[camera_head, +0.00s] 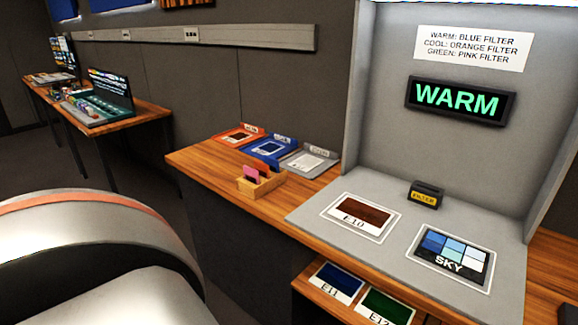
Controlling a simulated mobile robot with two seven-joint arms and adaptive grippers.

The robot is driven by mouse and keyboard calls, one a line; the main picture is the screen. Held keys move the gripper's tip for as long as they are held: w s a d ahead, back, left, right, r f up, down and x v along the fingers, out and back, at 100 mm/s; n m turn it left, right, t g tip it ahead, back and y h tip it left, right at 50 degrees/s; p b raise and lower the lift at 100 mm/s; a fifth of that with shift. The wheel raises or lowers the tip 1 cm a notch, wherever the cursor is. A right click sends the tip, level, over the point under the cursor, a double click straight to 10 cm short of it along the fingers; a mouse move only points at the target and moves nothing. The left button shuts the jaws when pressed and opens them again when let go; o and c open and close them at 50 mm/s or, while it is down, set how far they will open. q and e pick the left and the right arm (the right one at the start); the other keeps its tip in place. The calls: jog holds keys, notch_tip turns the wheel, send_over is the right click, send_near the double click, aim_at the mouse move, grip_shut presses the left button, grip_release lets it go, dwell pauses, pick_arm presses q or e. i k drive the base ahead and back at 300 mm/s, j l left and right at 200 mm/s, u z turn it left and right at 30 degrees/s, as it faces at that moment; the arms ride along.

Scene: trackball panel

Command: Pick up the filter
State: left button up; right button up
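A small wooden holder (248,187) stands near the front edge of the wooden table. Thin upright filters stick out of it: a pink one (250,174) is clearest, with a darker orange-red edge behind it and a hint of blue at the back. A lit display (457,101) reads "WARM" in green. The sign (473,48) above it pairs warm with blue, cool with orange and green with pink. A black block with a yellow "FILTER" label (424,197) stands on the grey booth floor. Neither gripper is in view.
Orange, blue and grey trays (268,148) sit behind the holder. The booth holds the E10 card (361,216) and the SKY card (449,257). E11 (337,283) and E12 (386,306) cards lie on a lower shelf. Another table (143,112) stands far left.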

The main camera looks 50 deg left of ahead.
aim_at(273, 164)
jog(key=k+j+z, duration=0.1)
jog(key=j+z, duration=0.15)
jog(key=j, duration=0.2)
jog(key=k+j+z, duration=0.2)
jog(key=j, duration=0.25)
jog(key=k+j, duration=0.1)
jog(key=j, duration=0.3)
jog(key=k+j+z, duration=0.1)
jog(key=j, duration=0.25)
jog(key=k+j+z, duration=0.1)
jog(key=j, duration=0.3)
jog(key=k+j, duration=0.15)
jog(key=j, duration=0.2)
jog(key=k+j+z, duration=0.1)
jog(key=j, duration=0.3)
